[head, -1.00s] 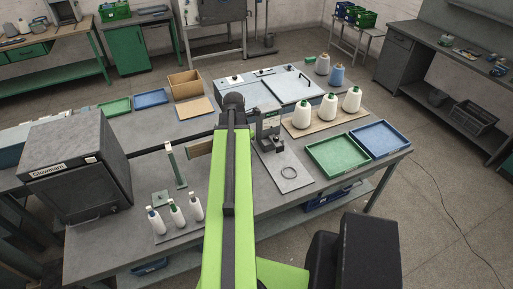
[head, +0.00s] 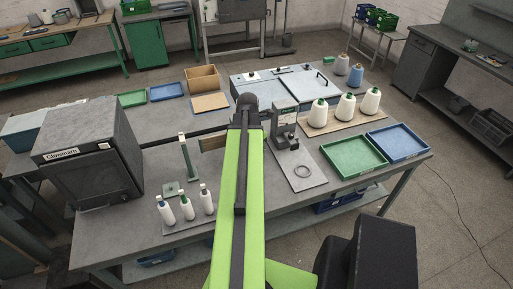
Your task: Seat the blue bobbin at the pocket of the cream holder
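I cannot tell for sure which thing is the blue bobbin. A blue cone (head: 355,75) stands at the far right corner of the bench. A small white bottle-like piece with a blue top (head: 167,214) stands at the near left, in a row with two similar ones. No cream holder with a pocket can be made out clearly. A slim green post with a pale top (head: 187,158) stands behind the row. My green arm reaches forward over the bench. Its dark end joint hides whatever lies beyond it, and my gripper's fingers do not show.
A dark box-shaped machine (head: 88,165) stands on the left. White cones (head: 345,108) stand on a brown board at the right, near a green tray (head: 353,167) and a blue tray (head: 397,155). A grey plate with a ring (head: 304,182) lies right of my arm.

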